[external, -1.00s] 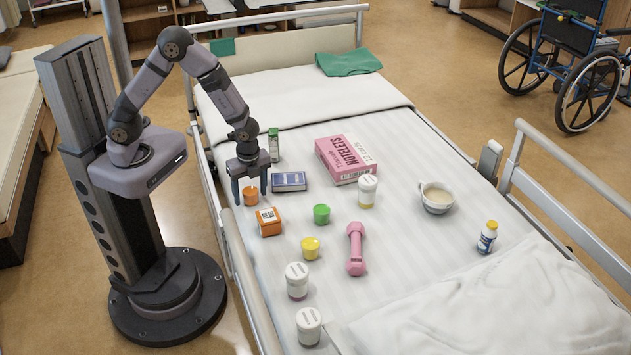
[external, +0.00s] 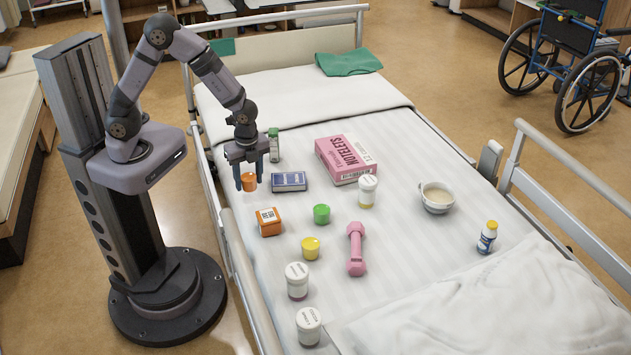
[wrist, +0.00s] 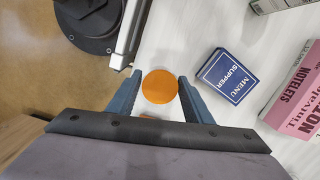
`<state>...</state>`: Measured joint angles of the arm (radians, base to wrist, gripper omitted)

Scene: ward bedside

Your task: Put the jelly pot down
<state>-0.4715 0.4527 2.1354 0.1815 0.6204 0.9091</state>
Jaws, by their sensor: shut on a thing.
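An orange jelly pot (external: 249,182) is between the fingers of my gripper (external: 249,187), which is shut on it. The pot is upright and seems a little above the bed, near its left rail. In the wrist view its round orange top (wrist: 160,86) shows between both fingertips (wrist: 158,85). A green pot (external: 321,214) and a yellow pot (external: 310,248) stand on the bed to the right and nearer the camera.
An orange box (external: 269,222) stands just in front, and a blue menu box (external: 289,181) lies to the right. A pink notelets box (external: 346,159), white-lidded jars (external: 297,280), a pink dumbbell (external: 355,249) and a cup (external: 437,198) are farther off. The bed rail (external: 240,265) runs close on the left.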

